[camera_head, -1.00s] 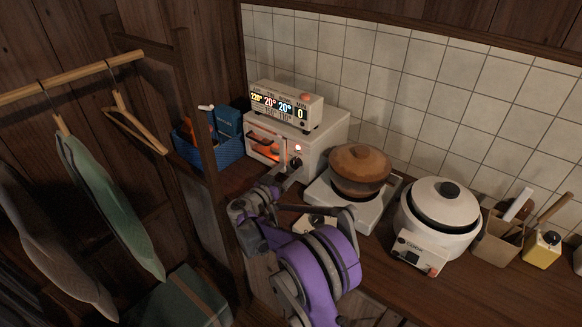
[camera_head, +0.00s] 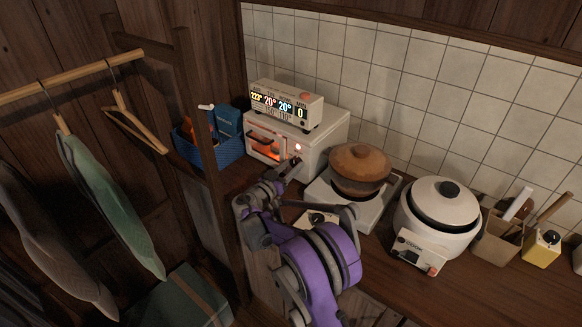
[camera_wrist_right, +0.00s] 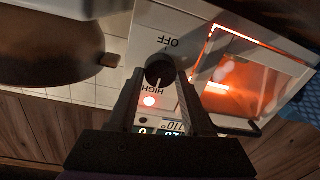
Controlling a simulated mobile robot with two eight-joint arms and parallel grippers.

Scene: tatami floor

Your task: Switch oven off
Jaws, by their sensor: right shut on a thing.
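The white toaster oven (camera_head: 318,143) stands on the counter against the tiled wall, its window (camera_head: 264,147) glowing orange. In the right wrist view its front panel shows the dark round knob (camera_wrist_right: 159,68) between an OFF label and a HIGH label, both upside down. The knob's pale mark seems to point to HIGH. My right gripper (camera_head: 294,163) is at the oven front, shut on the knob, with a finger on each side in the right wrist view (camera_wrist_right: 160,74). My left gripper is out of view.
A display box (camera_head: 287,105) sits on the oven. A blue basket (camera_head: 226,153) stands left of it. A brown pot (camera_head: 358,172) on a hot plate (camera_head: 347,213) and a white rice cooker (camera_head: 438,222) stand to the right. A wooden rack (camera_head: 185,90) is at the left.

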